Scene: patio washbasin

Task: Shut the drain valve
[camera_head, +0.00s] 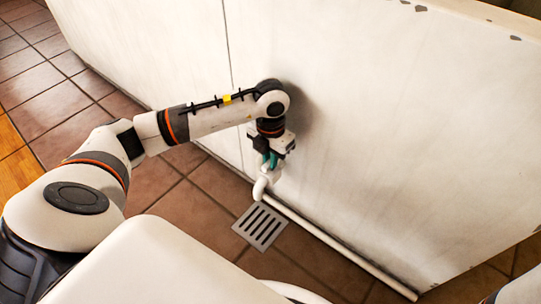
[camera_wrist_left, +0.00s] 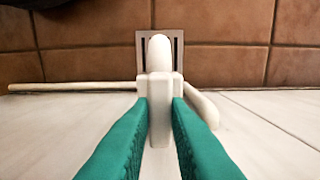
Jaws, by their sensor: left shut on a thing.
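The white drain valve (camera_head: 276,174) sits low against the pale wall, above a white outlet elbow (camera_head: 261,188) that bends down toward the floor. My left gripper (camera_head: 271,160) is over the valve, its green fingers pointing down. In the left wrist view, the two green fingers (camera_wrist_left: 160,108) are on both sides of a narrow white part of the valve (camera_wrist_left: 161,90), and the gripper is shut on it. The fingers and wrist partly hide the handle in the head view. I cannot tell from its angle whether the valve is open. My right gripper is not in view.
A slotted metal floor drain (camera_head: 260,227) lies beside the outlet; part of it also shows behind the valve in the left wrist view (camera_wrist_left: 141,50). A thin white pipe (camera_head: 340,247) runs along the wall's foot. The pale wall (camera_head: 390,130) stands close to my left wrist. Brown floor tiles (camera_head: 195,205) are clear.

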